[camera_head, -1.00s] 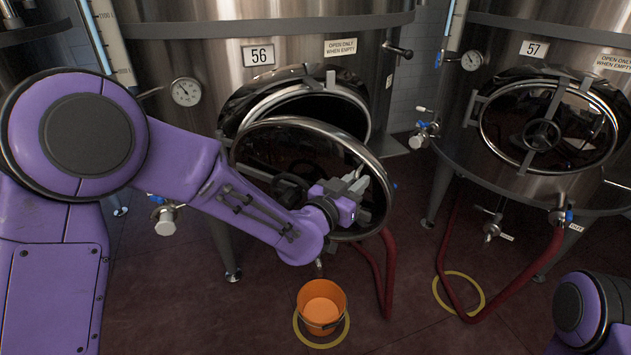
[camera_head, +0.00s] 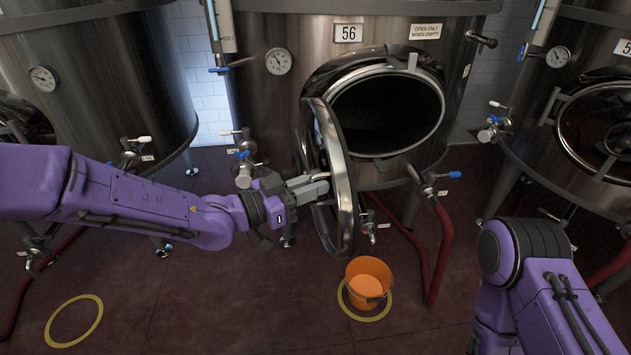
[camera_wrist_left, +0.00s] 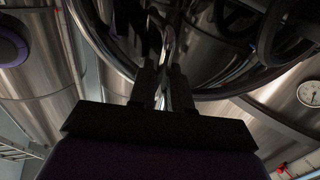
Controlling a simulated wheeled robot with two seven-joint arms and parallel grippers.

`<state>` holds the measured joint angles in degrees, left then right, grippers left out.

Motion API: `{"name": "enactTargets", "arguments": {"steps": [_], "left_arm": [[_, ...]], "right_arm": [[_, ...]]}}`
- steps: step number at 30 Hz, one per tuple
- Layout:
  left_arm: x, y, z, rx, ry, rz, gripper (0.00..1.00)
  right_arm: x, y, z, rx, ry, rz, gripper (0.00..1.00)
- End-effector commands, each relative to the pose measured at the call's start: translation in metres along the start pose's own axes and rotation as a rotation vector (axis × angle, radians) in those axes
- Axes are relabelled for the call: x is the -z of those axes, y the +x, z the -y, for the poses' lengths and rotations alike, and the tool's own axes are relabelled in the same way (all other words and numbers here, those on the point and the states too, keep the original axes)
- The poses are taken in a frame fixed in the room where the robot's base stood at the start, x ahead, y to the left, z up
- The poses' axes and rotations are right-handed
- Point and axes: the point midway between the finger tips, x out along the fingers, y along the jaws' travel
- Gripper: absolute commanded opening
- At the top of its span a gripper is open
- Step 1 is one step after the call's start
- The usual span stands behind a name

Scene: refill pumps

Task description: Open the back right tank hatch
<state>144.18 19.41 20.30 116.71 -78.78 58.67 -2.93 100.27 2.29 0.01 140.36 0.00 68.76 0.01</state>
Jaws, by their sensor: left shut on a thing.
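The hatch door (camera_head: 341,180) of the steel tank marked 56 (camera_head: 400,40) stands swung out to the left, seen nearly edge-on. Its oval opening (camera_head: 390,115) is uncovered and dark inside. My left gripper (camera_head: 318,187) is shut on the hatch door at its outer side. In the left wrist view the fingers (camera_wrist_left: 165,88) meet at the door near its shiny rim (camera_wrist_left: 100,50), with the dark handwheel (camera_wrist_left: 270,25) at upper right. The exact part gripped is hard to tell. My right arm shows at lower right, but its gripper is out of view.
An orange bucket (camera_head: 368,280) stands on the floor below the door, by a yellow ring. A red hose (camera_head: 443,255) hangs from the tank's valve. Another tank with a closed hatch (camera_head: 600,125) stands at right, and one more at left (camera_head: 100,65).

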Motion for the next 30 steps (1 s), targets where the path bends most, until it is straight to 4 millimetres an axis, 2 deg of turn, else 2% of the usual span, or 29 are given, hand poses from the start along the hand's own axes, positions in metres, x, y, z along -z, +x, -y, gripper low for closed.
{"name": "enactTargets", "arguments": {"steps": [16, 17, 18, 26, 30], "left_arm": [[0.002, -0.004, 0.005, -0.004, 0.001, -0.006, 0.00], [0.002, -0.004, 0.005, -0.004, 0.001, -0.006, 0.24], [0.002, -0.004, 0.005, -0.004, 0.001, -0.006, 0.30], [0.001, -0.005, 0.004, -0.005, 0.001, -0.003, 0.30], [0.000, -0.021, 0.005, -0.003, 0.001, -0.004, 0.30]], "right_arm": [[0.000, -0.001, 0.000, -0.001, 0.000, 0.000, 0.43], [0.000, -0.001, 0.000, 0.000, 0.000, 0.000, 0.43], [0.000, -0.001, 0.000, 0.000, 0.000, 0.000, 0.43], [0.000, -0.001, 0.000, 0.000, 0.000, 0.000, 0.43], [-0.002, 0.004, 0.000, 0.000, 0.000, 0.000, 0.43]]}}
